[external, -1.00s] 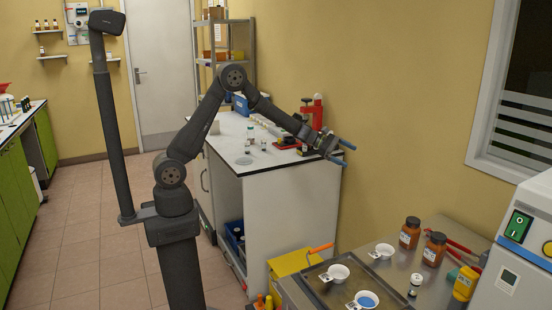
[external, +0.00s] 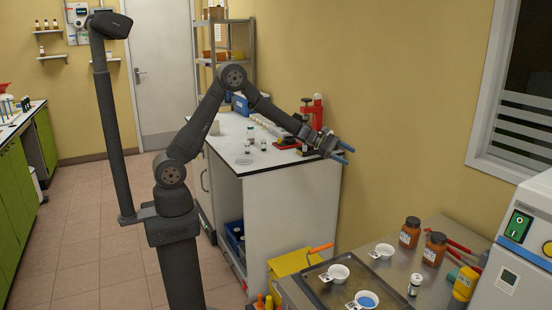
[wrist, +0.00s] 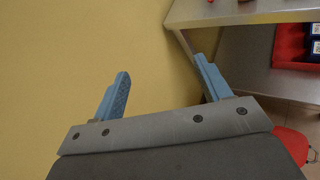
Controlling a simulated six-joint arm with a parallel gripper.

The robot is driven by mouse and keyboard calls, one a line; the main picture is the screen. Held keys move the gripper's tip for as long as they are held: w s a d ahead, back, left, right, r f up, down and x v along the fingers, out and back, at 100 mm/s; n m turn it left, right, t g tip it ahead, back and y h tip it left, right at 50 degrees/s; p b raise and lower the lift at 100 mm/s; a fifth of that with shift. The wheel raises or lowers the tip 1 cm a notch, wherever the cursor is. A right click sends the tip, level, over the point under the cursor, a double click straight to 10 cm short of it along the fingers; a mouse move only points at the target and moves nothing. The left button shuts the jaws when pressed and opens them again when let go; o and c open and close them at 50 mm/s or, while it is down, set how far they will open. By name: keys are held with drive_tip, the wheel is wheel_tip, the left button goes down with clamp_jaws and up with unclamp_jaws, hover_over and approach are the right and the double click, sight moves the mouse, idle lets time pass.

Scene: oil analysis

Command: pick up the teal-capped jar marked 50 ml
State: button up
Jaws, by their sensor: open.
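My gripper (external: 346,155) is open and empty, in the air beyond the right front corner of the white counter. Its two blue fingers stand apart in the wrist view (wrist: 162,68) with nothing between them. No 50 ml mark can be read. Several small vials stand on the counter to the left of my gripper, one of them a small capped vial (external: 263,145). A small white jar with a dark cap (external: 415,285) stands on the steel bench at lower right, apart from my gripper. I cannot tell whether any of these caps is teal.
The white counter (external: 278,162) carries a red device (external: 312,113) near my wrist. The steel bench holds brown bottles (external: 410,232), white dishes (external: 383,251) and a dark tray (external: 315,273). The yellow wall is close behind my fingers. A table edge (wrist: 245,18) shows at upper right in the wrist view.

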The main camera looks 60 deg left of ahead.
drive_tip(key=w+a+n+t+y, duration=0.1)
drive_tip(key=a+n+t+y, duration=0.15)
drive_tip(key=a, duration=1.35)
drive_tip(key=n+t+y, duration=0.2)
drive_tip(key=n+y, duration=0.8)
drive_tip(key=n, duration=0.2)
approach(250, 135)
drive_tip(key=shift+h, duration=0.25)
drive_tip(key=w+a, duration=0.1)
drive_tip(key=w+a+f, duration=0.1)
drive_tip(key=w, duration=0.1)
drive_tip(key=w+a+f, duration=0.1)
drive_tip(key=w, duration=0.1)
drive_tip(key=shift+w+f, duration=0.2)
drive_tip(key=shift+w, duration=0.05)
drive_tip(key=shift+x, duration=2.75)
drive_tip(key=shift+s+d+f, duration=0.15)
drive_tip(key=c, duration=1.1)
